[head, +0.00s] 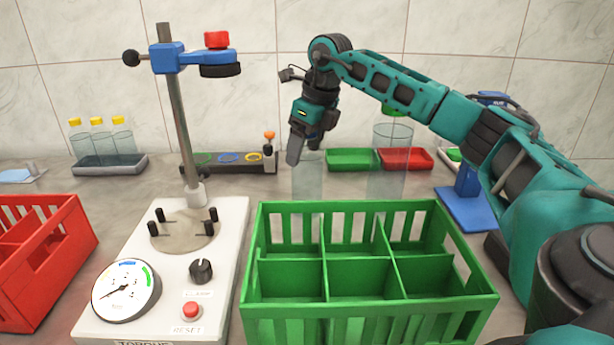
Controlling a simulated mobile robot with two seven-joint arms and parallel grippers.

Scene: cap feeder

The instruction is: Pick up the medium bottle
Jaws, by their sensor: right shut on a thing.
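A clear medium bottle (307,180) stands upright on the counter just behind the green crate. It is faint and see-through, and its lower part is behind the crate's slatted back wall. My right gripper (300,150) reaches down from above and is shut on this bottle at its top. The fingers and wrist cover the bottle's upper end. Whether the bottle's base touches the counter cannot be told. My left gripper is not in view.
A larger clear bottle (388,180) stands to the right, under my right arm. The divided green crate (370,205) is empty in front. A torque tester (225,260) with a tall post stands left. A red crate (75,245), yellow-capped bottles (102,140) and small trays (352,160) surround.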

